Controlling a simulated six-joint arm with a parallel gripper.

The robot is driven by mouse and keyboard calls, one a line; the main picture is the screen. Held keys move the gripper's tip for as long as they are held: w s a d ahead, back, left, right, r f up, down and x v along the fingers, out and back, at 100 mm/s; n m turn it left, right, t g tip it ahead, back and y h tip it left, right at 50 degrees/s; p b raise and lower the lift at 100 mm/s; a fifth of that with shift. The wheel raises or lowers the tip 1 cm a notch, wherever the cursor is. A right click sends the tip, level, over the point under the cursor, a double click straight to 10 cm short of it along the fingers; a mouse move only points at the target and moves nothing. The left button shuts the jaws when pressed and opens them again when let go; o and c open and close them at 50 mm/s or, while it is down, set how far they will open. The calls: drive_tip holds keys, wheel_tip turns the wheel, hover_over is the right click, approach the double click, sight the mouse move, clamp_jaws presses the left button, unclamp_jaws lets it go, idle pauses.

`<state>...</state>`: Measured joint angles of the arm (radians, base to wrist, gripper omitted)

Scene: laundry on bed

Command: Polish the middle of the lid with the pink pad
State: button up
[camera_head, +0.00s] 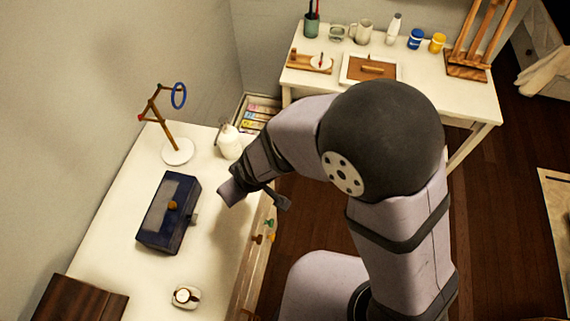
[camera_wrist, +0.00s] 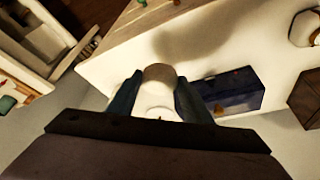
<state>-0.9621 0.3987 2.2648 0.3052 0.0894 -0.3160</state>
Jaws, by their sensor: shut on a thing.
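A dark blue box (camera_head: 158,230) with a closed lid (camera_head: 177,187) sits on the white dresser top. An orange-brown spot (camera_head: 173,205) shows at the lid's middle; I cannot tell if it is flat or raised. The box also shows in the wrist view (camera_wrist: 240,88), partly behind a finger. My gripper (camera_head: 234,190) is in the air to the right of the box, apart from it. In the wrist view my gripper (camera_wrist: 159,76) is shut on a pale, pinkish-beige rounded thing, seemingly the pad (camera_wrist: 158,72). Its underside is hidden.
A stand with a blue ring (camera_head: 179,96) and a white jug (camera_head: 229,143) are behind the box. A small white dish (camera_head: 186,297) and a dark wooden box (camera_head: 80,300) are in front. The dresser top (camera_head: 212,262) is bare right of the box. A cluttered table (camera_head: 465,100) stands behind.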

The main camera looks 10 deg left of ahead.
drive_tip(key=s+a+r+n, duration=0.1)
drive_tip(key=s+a, duration=0.4)
drive_tip(key=s+a+n+g+p, duration=0.1)
drive_tip(key=s+a+n, duration=0.1)
drive_tip(key=s+a, duration=0.3)
drive_tip(key=s+a+r+n+p, duration=0.1)
drive_tip(key=s+a+n, duration=0.1)
drive_tip(key=s+a, duration=0.4)
drive_tip(key=shift+a+r+g+y, duration=0.35)
drive_tip(key=shift+a+g+y, duration=0.05)
drive_tip(key=shift+a, duration=0.25)
drive_tip(key=shift+n+g, duration=0.3)
drive_tip(key=shift+n, duration=0.6)
drive_tip(key=a+r, duration=0.3)
drive_tip(key=shift+a+r, duration=0.3)
drive_tip(key=shift+r, duration=0.1)
